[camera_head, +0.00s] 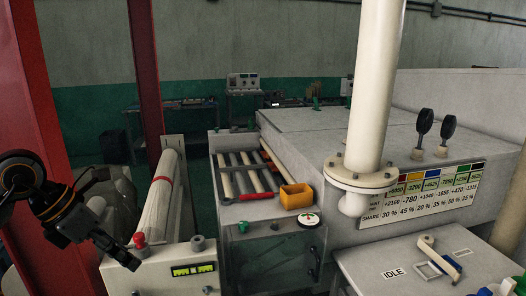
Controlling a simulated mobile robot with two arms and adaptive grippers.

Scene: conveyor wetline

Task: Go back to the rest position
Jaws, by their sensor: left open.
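My left arm comes in from the left edge, dark with orange bands. My left gripper (128,261) is at the lower left, open, with nothing seen between its fingers. It appears in front of the pale cabinet with a lit yellow-green display (193,270), close to a red knob (139,239). I cannot tell whether it touches the cabinet. My right gripper is not in view.
A red post (146,70) and a wide red column (45,140) stand at the left. A roller conveyor (228,187) with a yellow-orange bin (296,196) is in the middle. A white pipe (375,90) rises from the grey machine. A side table (385,255) is marked IDLE.

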